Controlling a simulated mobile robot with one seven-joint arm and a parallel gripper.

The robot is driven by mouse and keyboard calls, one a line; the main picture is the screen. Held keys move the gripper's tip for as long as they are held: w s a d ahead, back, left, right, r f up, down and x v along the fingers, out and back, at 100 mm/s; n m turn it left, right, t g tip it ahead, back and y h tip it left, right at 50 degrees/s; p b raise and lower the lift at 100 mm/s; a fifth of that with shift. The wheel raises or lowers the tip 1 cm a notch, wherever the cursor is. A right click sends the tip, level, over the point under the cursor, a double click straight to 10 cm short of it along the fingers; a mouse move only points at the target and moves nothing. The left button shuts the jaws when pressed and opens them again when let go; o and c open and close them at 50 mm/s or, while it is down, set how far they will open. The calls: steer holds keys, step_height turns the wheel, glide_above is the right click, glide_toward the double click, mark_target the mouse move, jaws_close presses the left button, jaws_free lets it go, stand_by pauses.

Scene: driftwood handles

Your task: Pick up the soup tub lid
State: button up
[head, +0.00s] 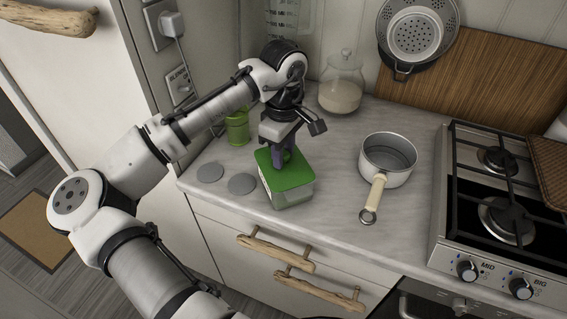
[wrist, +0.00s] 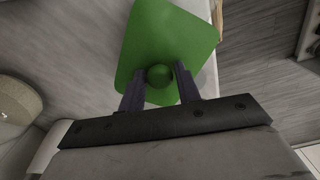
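The soup tub lid (head: 291,173) is a green square lid lying on a clear tub (head: 291,194) on the counter. My gripper (head: 283,160) points down over the lid. In the wrist view its two dark fingers (wrist: 159,84) stand on either side of the knob, with narrow gaps seeming to show between fingers and knob. The fingers hide the knob in the head view.
A saucepan (head: 388,158) stands right of the tub, beside the gas stove (head: 500,200). A glass jar (head: 341,85) and a green container (head: 237,128) stand behind. Two grey discs (head: 242,184) lie left of the tub. The counter's front edge is close to the tub.

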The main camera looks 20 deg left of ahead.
steer(key=c, duration=0.6)
steer(key=shift+r, duration=0.15)
